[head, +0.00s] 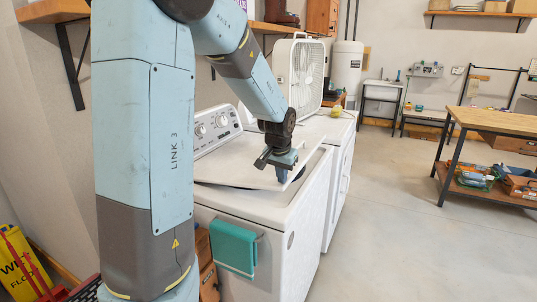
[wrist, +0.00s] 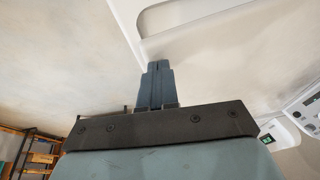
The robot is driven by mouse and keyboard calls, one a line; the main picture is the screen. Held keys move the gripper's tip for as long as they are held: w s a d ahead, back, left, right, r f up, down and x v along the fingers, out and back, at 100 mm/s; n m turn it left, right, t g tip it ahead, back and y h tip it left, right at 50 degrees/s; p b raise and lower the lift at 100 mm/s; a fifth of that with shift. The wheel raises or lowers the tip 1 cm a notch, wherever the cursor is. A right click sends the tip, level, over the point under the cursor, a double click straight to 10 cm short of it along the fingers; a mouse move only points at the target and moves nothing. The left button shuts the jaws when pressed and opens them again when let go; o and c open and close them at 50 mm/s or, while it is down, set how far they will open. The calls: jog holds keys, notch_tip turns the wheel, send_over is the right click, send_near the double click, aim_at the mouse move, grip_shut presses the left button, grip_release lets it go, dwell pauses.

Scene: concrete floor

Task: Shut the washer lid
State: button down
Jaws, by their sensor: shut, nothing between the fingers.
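The white washer (head: 258,228) stands in the middle of the head view. Its lid (head: 232,173) is low over the top and looks slightly tilted, with the right edge raised a little; the exact gap is hard to tell. My gripper (head: 282,176) points down at the lid's right part, its fingers together and empty. I cannot tell whether the fingertips touch the lid. In the wrist view the shut fingers (wrist: 157,70) show before a pale panel, probably the lid (wrist: 225,45), and part of the control panel (wrist: 303,118) is at the right edge.
A wall shelf (head: 52,10) is at upper left. A workbench (head: 490,122) stands at right; the floor between is clear.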

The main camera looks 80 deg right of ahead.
aim_at(285, 185)
jog(key=f, duration=0.1)
jog(key=s+f, duration=0.1)
jog(key=f, duration=0.1)
jog(key=shift+a+f, duration=0.1)
jog(key=shift+a, duration=0.05)
